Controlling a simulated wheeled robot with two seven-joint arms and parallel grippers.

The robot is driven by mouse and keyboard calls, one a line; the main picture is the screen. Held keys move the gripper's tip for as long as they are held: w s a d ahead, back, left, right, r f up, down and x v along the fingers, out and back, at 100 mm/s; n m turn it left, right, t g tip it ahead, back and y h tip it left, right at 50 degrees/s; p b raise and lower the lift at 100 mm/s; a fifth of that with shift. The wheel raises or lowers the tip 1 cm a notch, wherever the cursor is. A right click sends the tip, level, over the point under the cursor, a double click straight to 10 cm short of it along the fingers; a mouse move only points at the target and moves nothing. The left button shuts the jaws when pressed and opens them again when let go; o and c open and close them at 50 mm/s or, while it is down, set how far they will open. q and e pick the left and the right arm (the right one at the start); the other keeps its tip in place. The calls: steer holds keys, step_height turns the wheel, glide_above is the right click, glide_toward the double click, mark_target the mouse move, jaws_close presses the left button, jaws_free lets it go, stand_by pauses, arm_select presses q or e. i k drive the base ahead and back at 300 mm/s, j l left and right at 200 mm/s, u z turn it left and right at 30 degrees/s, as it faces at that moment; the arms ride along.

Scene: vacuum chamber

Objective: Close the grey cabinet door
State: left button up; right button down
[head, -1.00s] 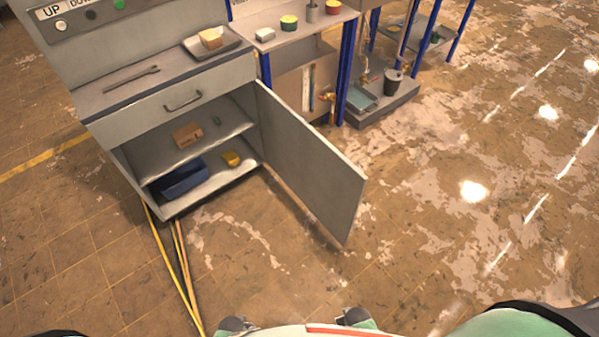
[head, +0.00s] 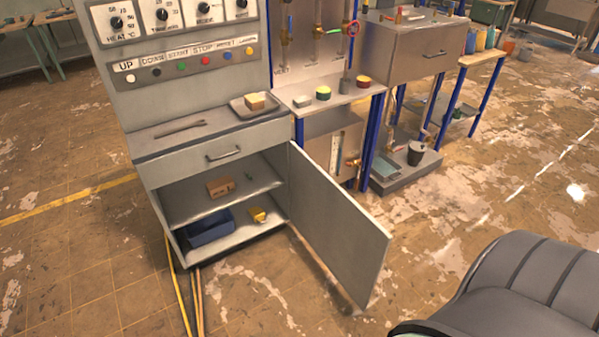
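The grey cabinet (head: 180,162) stands left of centre in the head view. Its grey door (head: 337,225) is hinged on the right side and stands wide open, swung out toward me. Inside, the upper shelf holds a small brown box (head: 221,187). The bottom holds a blue bin (head: 207,227) and a yellow object (head: 258,215). Neither of my grippers shows. A dark grey, ribbed part at the lower right seems to be part of my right arm; it is apart from the door in the picture.
A wrench (head: 181,128) and a tray (head: 240,107) with a yellow block lie on the cabinet top. A bench with blue legs (head: 371,135) and a dark bucket (head: 416,153) stand right of the cabinet. Yellow cables (head: 181,300) run along the floor. The floor before the door is clear.

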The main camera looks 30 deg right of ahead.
mark_target(351, 242)
steer(key=l+u, duration=0.25)
steer(key=l, duration=0.75)
steer(key=k+l+u, duration=0.2)
steer(key=l, duration=0.8)
steer(key=i+l, duration=0.05)
steer(key=i, duration=0.05)
